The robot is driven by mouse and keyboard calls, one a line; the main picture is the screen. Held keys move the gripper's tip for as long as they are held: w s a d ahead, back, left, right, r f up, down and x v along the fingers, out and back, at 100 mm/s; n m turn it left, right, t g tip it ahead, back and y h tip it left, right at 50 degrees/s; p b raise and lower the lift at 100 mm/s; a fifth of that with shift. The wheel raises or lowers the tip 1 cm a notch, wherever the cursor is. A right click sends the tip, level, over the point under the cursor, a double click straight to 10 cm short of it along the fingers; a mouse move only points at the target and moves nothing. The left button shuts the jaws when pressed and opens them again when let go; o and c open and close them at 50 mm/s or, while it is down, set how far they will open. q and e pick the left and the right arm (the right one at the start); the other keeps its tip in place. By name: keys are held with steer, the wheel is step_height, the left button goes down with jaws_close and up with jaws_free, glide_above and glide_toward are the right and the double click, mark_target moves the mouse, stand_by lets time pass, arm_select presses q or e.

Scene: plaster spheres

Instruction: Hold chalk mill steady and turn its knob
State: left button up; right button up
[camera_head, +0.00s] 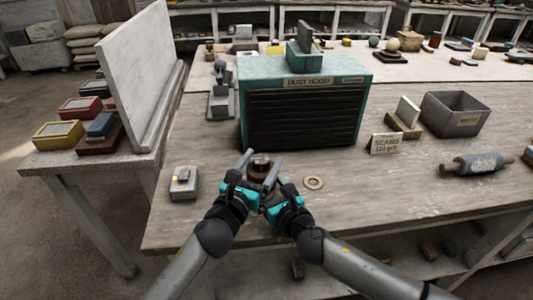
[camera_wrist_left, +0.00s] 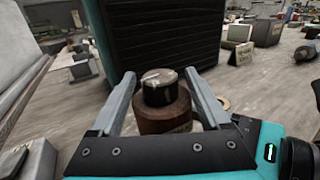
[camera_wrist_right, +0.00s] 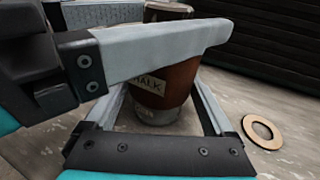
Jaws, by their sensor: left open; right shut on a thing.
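The chalk mill (camera_head: 260,169) stands upright on the workbench in front of the dust hood, a brown body with a dark round knob (camera_wrist_left: 159,92) on top. The knob's top carries a pale mark. My left gripper (camera_head: 261,157) is open, with one finger on each side of the knob. My right gripper (camera_wrist_right: 160,98) is shut on the mill's brown body (camera_wrist_right: 172,88), whose label reads CHALK. One pale finger of my left gripper crosses the right wrist view and hides the upper body. In the head view both grippers partly cover the mill.
A teal dust hood (camera_head: 304,118) stands close behind the mill. A flat ring (camera_head: 314,183) lies just right of it. A small grey block (camera_head: 184,183) sits at left. A sign (camera_head: 385,144), a grey bin (camera_head: 455,113) and a roller (camera_head: 477,163) stand farther right.

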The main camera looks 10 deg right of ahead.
arm_select(q)
steer(key=shift+x, duration=1.55)
jaws_close()
